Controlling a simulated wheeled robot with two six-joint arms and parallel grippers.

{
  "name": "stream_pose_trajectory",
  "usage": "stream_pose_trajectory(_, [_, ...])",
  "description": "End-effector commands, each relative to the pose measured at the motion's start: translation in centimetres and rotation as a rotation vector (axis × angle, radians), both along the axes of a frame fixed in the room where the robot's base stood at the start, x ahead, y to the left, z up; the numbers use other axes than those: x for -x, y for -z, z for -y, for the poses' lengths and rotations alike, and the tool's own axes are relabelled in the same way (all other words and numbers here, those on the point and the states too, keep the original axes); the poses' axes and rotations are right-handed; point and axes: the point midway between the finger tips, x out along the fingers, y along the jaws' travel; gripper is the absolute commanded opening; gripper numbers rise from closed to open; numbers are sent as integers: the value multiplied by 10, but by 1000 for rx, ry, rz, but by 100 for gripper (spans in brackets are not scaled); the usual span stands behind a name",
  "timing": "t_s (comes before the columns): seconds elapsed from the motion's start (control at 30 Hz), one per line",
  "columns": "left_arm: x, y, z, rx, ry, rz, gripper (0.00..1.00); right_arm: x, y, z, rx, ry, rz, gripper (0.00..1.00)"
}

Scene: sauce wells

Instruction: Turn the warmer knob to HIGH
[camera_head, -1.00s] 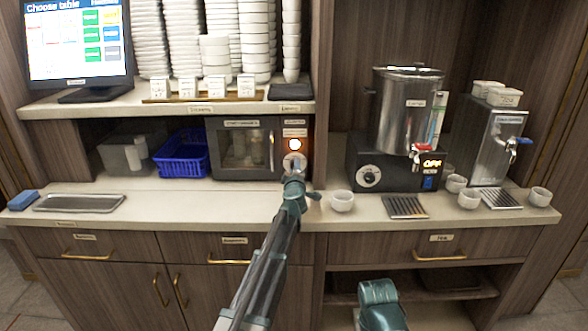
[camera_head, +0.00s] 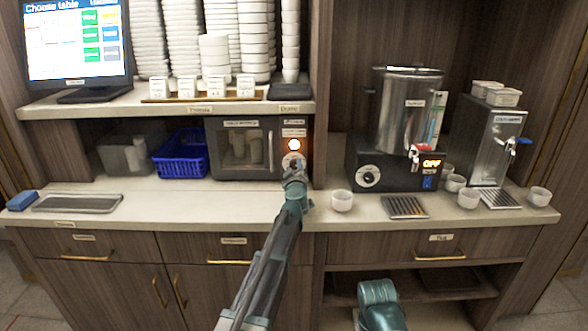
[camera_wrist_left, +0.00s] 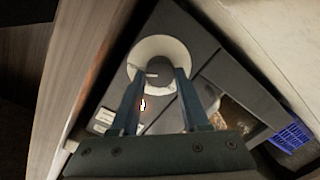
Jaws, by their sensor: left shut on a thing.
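The warmer (camera_head: 222,170) is a dark box with a glass door, under the shelf. An orange light (camera_head: 294,145) glows on its right panel, above the round knob (camera_head: 291,158). My left gripper (camera_head: 294,168) is at the knob and partly covers it. In the left wrist view, the knob (camera_wrist_left: 158,68) sits on a pale round dial (camera_wrist_left: 164,47), between the fingertips of my left gripper (camera_wrist_left: 160,74), which is shut on it. The dial lettering is too small to read, so the setting cannot be told.
A blue basket (camera_head: 182,155) stands left of the warmer. A white cup (camera_head: 342,200) is on the counter to the right, near a black-based urn (camera_head: 385,176) with an OFF display. The counter (camera_head: 180,207) in front of the warmer is clear.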

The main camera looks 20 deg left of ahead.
Motion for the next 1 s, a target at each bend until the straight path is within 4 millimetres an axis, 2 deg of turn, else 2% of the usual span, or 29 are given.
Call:
stream_pose_trajectory(0.3, [1,0,0,-2,-1,-1,0,0,0,0,0,0,0,0])
stream_pose_trajectory(0.33, [1,0,0,-2,-1,-1,49,0,0,0,0,0,0,0])
stream_pose_trajectory(0.47, [1,0,0,-1,-1,-1,73,0,0,0,0,0,0,0])
stream_pose_trajectory(0.5, [1,0,0,-1,0,0,76,0,0,0,0,0,0,0])
stream_pose_trajectory(0.83, [2,0,0,-1,0,0,76,0,0,0,0,0,0,0])
stream_pose_trajectory(1.0, [13,-1,4,-1,0,0,76,0,-1,0,0,0,0,0])
